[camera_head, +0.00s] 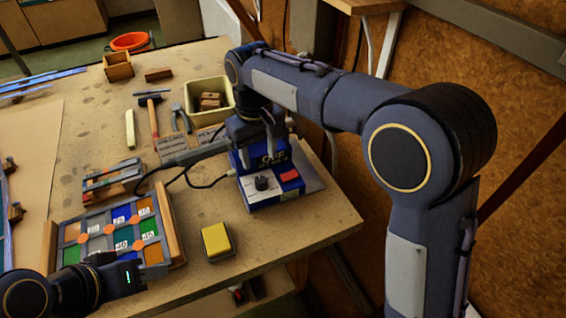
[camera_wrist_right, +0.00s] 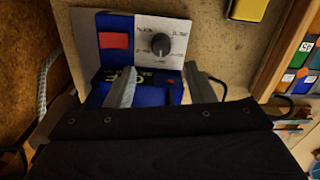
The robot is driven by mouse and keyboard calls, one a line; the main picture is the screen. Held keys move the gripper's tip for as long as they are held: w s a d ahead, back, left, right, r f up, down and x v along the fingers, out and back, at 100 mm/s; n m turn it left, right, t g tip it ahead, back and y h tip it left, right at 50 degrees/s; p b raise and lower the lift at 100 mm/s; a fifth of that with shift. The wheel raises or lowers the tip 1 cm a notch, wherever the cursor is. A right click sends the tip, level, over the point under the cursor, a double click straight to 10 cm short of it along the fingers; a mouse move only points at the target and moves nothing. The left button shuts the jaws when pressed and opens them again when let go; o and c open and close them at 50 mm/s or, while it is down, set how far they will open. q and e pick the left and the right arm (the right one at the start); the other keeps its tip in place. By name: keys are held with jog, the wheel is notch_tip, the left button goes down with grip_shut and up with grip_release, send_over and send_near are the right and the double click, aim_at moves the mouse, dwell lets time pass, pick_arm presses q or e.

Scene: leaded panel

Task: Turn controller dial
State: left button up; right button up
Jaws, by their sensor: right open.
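The controller is a blue box with a silver top face (camera_head: 258,196), standing at the table's right edge. Its black dial (camera_head: 262,183) is beside a red switch (camera_head: 289,175). In the right wrist view the dial (camera_wrist_right: 161,45) shows clearly on the silver plate (camera_wrist_right: 150,28), with the red switch (camera_wrist_right: 113,40) to its left. My right gripper (camera_head: 256,150) is over the rear of the controller, fingers down. Its fingers (camera_wrist_right: 164,84) are apart with nothing between them, and the dial lies beyond their tips. My left gripper (camera_head: 150,271) is by the panel's lower edge; its jaw opening is unclear.
A leaded glass panel (camera_head: 165,213) in a wooden frame lies left of the controller. A yellow sponge (camera_head: 216,239) sits in front. A cream bin (camera_head: 190,92), a hammer (camera_head: 152,115) and pliers (camera_head: 181,118) lie behind. A black cable (camera_head: 205,186) runs left from the controller.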

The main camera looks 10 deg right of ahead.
aim_at(260, 179)
jog(key=shift+s+f, duration=0.1)
jog(key=shift+f, duration=0.05)
notch_tip(260, 179, down, 8)
jog(key=shift+r, duration=0.25)
jog(key=c, duration=1)
jog(key=m+p, duration=0.1)
jog(key=m, duration=0.1)
jog(key=shift+a+r+m, duration=0.1)
jog(key=shift+m, duration=0.2)
jog(key=shift+m+p, duration=0.35)
jog(key=shift+m, duration=1.15)
